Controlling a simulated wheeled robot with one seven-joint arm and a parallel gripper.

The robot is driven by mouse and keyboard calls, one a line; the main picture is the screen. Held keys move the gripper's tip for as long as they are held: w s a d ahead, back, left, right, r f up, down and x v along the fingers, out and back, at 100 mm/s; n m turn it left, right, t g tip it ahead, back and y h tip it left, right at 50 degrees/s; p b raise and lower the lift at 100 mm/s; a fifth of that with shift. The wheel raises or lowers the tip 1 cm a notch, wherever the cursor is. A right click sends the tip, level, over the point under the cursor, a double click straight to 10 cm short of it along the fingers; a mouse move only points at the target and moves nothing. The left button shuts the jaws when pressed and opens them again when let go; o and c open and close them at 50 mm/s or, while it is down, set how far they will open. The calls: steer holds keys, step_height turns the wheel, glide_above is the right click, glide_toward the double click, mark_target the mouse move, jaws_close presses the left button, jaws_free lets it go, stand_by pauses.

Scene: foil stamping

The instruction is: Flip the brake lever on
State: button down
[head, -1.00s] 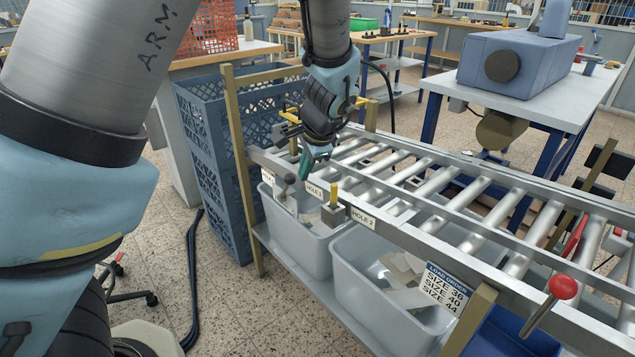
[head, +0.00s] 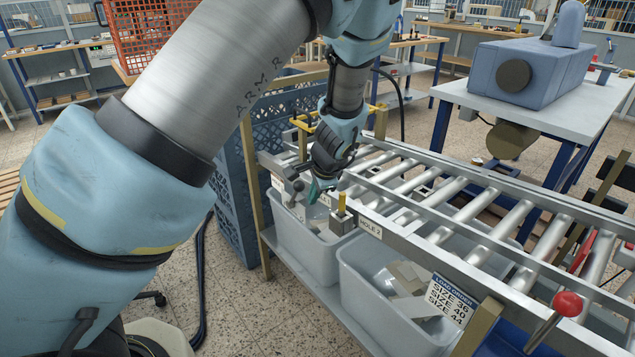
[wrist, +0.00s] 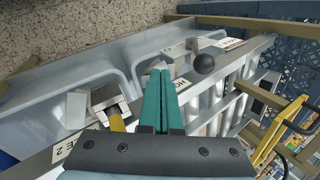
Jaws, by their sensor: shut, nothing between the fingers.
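My gripper (head: 313,192) has green fingers, shut and empty, pointing down by the near rail of the roller conveyor (head: 400,240). A lever with a dark ball knob (head: 298,186) stands just left of the fingertips on that rail. In the wrist view the dark knob (wrist: 204,64) is right of the closed fingers (wrist: 160,78), with a small gap showing in the picture. A second lever with a red ball knob (head: 567,303) stands tilted at the near right end, far from my gripper. No label shows which is the brake lever.
A yellow pin in a metal block (head: 341,205) stands on the rail close right of my gripper, near the "HOLE 2" label (head: 371,228). Grey bins (head: 390,310) sit below. A blue crate stack (head: 235,190) stands behind left. A yellow-handled fixture (head: 305,118) is behind the gripper.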

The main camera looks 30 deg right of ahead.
steer(key=shift+w+f+p, duration=0.2)
steer(key=shift+w+p, duration=0.15)
steer(key=shift+w, duration=0.45)
steer(key=shift+w+f+p, duration=0.25)
steer(key=shift+w+p, duration=0.05)
steer(key=shift+w, duration=0.55)
steer(key=shift+w+f+p, duration=0.2)
steer(key=shift+w+p, duration=0.15)
steer(key=shift+w, duration=0.45)
steer(key=shift+w+r, duration=0.15)
